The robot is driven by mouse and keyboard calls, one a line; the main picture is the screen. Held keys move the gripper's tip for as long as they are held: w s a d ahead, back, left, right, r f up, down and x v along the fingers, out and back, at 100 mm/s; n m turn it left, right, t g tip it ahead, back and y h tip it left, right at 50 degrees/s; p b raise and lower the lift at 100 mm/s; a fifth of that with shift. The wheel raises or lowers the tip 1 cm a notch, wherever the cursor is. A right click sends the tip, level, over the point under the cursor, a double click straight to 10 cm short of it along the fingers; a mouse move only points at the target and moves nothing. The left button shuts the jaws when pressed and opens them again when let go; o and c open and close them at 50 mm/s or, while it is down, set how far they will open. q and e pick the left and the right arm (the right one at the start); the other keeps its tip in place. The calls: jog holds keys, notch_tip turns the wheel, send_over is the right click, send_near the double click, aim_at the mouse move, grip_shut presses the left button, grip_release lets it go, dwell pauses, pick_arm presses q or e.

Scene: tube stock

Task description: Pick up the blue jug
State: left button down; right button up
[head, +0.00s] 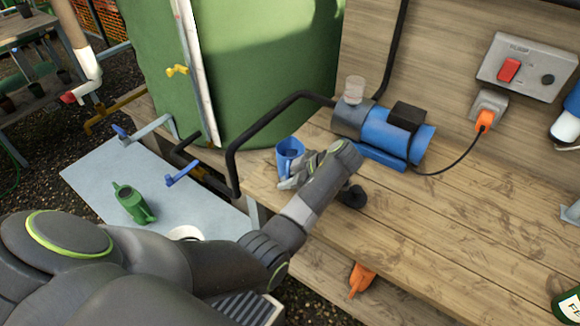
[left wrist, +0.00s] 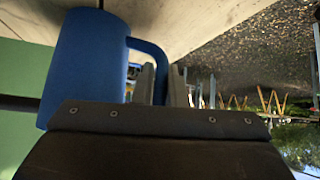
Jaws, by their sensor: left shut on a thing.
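The blue jug (head: 288,150) is at the left edge of the wooden bench, beside the black pipe. My left gripper (head: 297,172) reaches it from the front right and partly covers it. In the left wrist view the blue jug (left wrist: 85,60) fills the left side. Its handle (left wrist: 150,50) runs down between the two fingers of my left gripper (left wrist: 162,85), which is shut on it. I cannot tell whether the jug's base touches the bench. My right gripper is not in view.
A blue pump (head: 395,135) stands on the wooden bench (head: 450,220) just right of the jug. A black pipe (head: 234,165) bends down close on its left. A green tank (head: 240,70) is behind.

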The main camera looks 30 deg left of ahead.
pick_arm(q)
jog(key=shift+r, duration=0.3)
dwell(0.4)
